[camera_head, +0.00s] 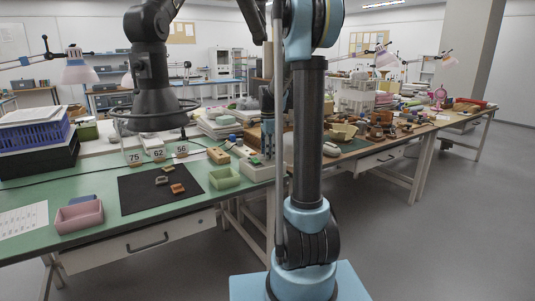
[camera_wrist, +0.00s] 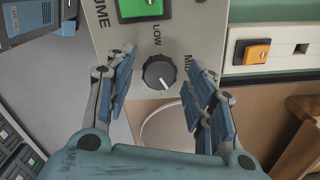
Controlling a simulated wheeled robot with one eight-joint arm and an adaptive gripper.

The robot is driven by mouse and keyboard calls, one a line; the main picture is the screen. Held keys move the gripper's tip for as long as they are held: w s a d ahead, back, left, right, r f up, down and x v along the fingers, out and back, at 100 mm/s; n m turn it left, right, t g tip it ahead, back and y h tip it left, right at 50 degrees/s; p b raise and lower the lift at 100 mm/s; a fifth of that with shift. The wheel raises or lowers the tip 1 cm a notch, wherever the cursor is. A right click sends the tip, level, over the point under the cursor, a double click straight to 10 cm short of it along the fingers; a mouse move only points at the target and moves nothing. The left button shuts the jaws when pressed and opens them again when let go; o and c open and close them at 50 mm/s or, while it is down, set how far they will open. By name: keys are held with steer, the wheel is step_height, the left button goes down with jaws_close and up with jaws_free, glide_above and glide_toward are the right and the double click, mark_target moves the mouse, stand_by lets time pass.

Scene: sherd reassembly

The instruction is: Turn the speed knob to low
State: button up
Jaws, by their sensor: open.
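The speed knob (camera_wrist: 160,72) is a dark round knob on a pale panel (camera_wrist: 180,20) in the wrist view. Its white pointer mark is at its lower right side, away from the LOW lettering above it; part of a MID label shows to its right. My gripper (camera_wrist: 162,68) is open, with one finger on each side of the knob. A gap shows between the knob and each finger; I cannot tell how close the fingertips are to the panel. In the head view, my arm hides the knob.
A green switch (camera_wrist: 140,8) sits above the knob, and a power strip with an orange switch (camera_wrist: 257,53) lies to the right. In the head view, a black mat (camera_head: 150,200) with sherds, a pink tray (camera_head: 79,216) and a green tray (camera_head: 224,178) are on the bench.

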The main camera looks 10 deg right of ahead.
steer(key=shift+f, duration=0.1)
steer(key=shift+c, duration=0.5)
steer(key=c, duration=1)
